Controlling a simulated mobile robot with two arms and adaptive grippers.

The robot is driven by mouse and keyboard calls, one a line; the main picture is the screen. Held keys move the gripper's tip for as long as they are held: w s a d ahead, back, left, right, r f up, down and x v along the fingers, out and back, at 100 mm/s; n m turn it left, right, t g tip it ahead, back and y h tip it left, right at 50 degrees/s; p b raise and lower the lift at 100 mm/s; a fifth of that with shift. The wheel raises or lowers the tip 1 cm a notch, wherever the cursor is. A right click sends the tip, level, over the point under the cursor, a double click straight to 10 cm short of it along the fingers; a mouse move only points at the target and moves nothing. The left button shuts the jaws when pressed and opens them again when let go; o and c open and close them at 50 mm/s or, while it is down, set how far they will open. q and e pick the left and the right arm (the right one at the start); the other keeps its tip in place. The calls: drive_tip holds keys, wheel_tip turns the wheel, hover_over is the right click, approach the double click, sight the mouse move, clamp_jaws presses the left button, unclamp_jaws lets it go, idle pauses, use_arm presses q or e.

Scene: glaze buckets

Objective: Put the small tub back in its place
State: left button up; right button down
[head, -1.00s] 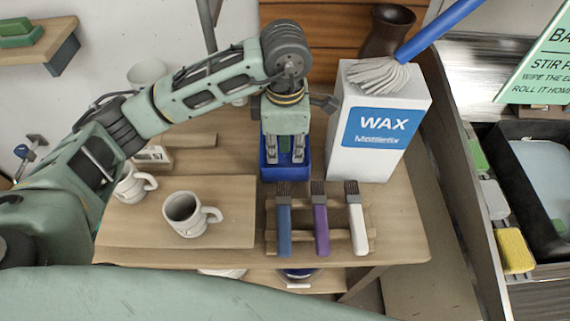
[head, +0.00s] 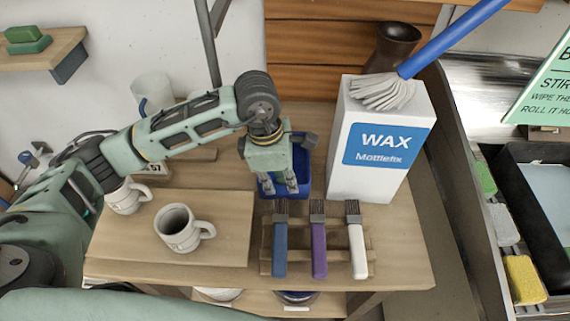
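A blue open-topped tub (head: 301,153) stands on the wooden table to the left of the white WAX box. My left gripper (head: 279,187) points down in front of the tub and covers part of it. Its two fingers are spread apart, with blue showing between and beside them. I see nothing held between the fingers. Whether a finger touches the tub, I cannot tell. My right gripper is not in view.
The WAX box (head: 378,160) with a blue-handled mop (head: 450,38) on it stands close on the right. Several brushes lie on a wooden rack (head: 266,240) in front. A mug (head: 178,230) stands on a board (head: 232,225) at left. Beyond the table's right edge is a black tray (head: 530,190).

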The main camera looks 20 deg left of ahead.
sight(284, 190)
use_arm(q)
drive_tip(key=shift+d+f+p, duration=0.2)
drive_tip(key=shift+f+p, duration=0.05)
drive_tip(key=shift+f, duration=0.7)
drive_tip(key=shift+d+f+p, duration=0.2)
drive_tip(key=shift+f+p, duration=0.05)
drive_tip(key=shift+f, duration=0.7)
clamp_jaws()
drive_tip(key=shift+w+r, duration=0.1)
drive_tip(key=shift+r, duration=0.05)
